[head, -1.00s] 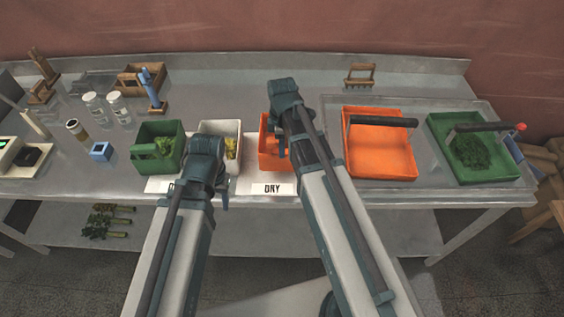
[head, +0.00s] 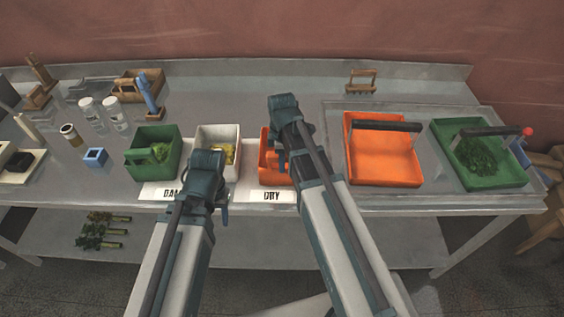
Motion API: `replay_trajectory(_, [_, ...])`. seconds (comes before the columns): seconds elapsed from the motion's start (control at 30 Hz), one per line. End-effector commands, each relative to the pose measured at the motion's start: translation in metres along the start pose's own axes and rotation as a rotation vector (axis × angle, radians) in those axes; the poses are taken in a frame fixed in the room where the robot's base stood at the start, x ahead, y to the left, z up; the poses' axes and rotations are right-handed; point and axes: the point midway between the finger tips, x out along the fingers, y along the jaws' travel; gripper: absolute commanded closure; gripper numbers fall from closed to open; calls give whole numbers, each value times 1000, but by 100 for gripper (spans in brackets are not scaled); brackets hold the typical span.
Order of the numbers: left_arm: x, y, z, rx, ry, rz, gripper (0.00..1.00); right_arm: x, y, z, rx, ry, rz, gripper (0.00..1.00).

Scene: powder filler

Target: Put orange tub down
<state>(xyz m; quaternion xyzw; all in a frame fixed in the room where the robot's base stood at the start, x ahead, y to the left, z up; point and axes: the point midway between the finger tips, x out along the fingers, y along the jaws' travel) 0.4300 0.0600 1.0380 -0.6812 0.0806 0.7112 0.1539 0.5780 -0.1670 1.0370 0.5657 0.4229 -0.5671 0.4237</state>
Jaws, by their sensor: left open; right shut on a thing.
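The small orange tub (head: 269,174) is in the middle of the head view, directly behind the card marked DRY (head: 271,197). It looks level and at about the table's height; its contact with the top is hidden. My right gripper (head: 282,162) is shut on the orange tub, and my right arm covers its right part. My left gripper (head: 222,205) is open and empty, in front of the white tub (head: 232,135), which holds something yellow-green. My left arm partly covers the white tub and the left card (head: 165,192).
A green tub (head: 134,176) stands left of the white tub. To the right, a large orange tray (head: 385,172) and a green tray (head: 497,180) with dark green contents stand in a clear shallow tray. Jars (head: 115,113) and a blue block (head: 96,157) stand left.

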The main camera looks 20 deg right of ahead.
Motion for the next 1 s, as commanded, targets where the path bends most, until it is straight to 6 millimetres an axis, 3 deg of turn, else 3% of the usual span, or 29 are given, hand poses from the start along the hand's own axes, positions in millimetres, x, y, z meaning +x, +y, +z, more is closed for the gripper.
replay_trajectory(0.03, [1, 0, 0, 0, 0, 0, 50, 1, 0, 0, 0, 0, 0, 60])
replay_trajectory(0.17, [0, 0, 0, 0, 0, 0, 50, 0, 0, 0, 0, 0, 0, 37])
replay_trajectory(0.2, [0, 0, 0, 0, 0, 0, 50, 0, 0, 0, 0, 0, 0, 36])
replay_trajectory(0.67, [-7, -1, 0, -1, 0, 0, 50, -7, 0, 0, 0, 0, 0, 36])
replay_trajectory(1.0, [-46, -4, 3, -9, 0, 2, 50, -46, 0, 0, 0, 0, 0, 36])
